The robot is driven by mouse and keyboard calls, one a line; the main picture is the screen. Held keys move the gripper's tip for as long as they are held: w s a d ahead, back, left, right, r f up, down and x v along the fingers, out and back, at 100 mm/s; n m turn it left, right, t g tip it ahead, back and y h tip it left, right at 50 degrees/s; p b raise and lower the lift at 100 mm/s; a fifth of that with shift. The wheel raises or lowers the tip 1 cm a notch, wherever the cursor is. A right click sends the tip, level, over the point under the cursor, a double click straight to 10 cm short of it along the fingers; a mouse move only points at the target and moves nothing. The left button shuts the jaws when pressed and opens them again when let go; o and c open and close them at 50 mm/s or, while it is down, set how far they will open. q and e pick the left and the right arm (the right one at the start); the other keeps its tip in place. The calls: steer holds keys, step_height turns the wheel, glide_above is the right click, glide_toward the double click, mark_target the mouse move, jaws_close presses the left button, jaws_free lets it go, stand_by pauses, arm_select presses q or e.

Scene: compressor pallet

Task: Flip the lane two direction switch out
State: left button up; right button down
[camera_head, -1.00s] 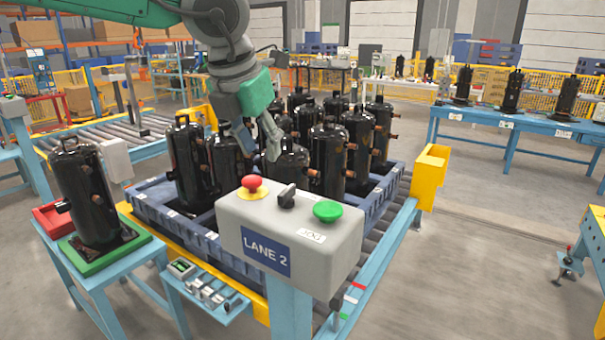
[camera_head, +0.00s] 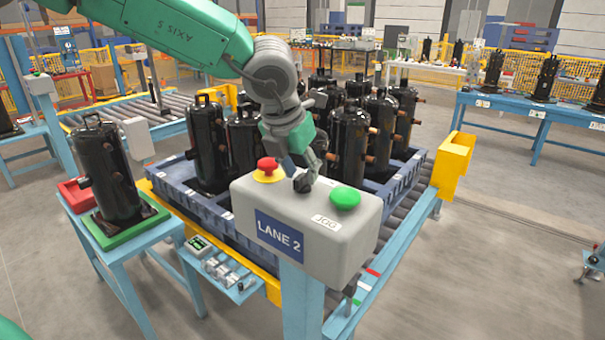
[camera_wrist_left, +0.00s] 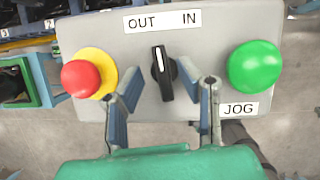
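The lane two direction switch (camera_head: 302,184) is a black rotary knob on top of the grey LANE 2 control box (camera_head: 350,235). In the left wrist view the knob (camera_wrist_left: 162,74) has a white mark pointing nearly straight up, between the OUT label (camera_wrist_left: 143,22) and the IN label (camera_wrist_left: 191,18). My left gripper (camera_head: 304,170) is just above the knob. Its two fingers, seen from the wrist (camera_wrist_left: 169,88), are spread apart, one to each side of the knob's lower end, with no visible contact. My right gripper is not in view.
A red emergency button (camera_head: 267,166) on a yellow base is left of the knob, and a green JOG button (camera_head: 345,197) is right of it. Several black compressors stand in the blue pallet (camera_head: 178,200) behind the box. One compressor (camera_head: 108,172) stands on a side stand.

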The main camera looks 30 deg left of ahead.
arm_select(q)
steer(key=shift+w+f, duration=0.15)
steer(key=shift+f, duration=0.25)
steer(key=shift+d, duration=0.1)
steer(key=shift+w, duration=0.1)
steer(key=shift+d, duration=0.1)
steer(key=shift+c, duration=0.5)
jaws_close()
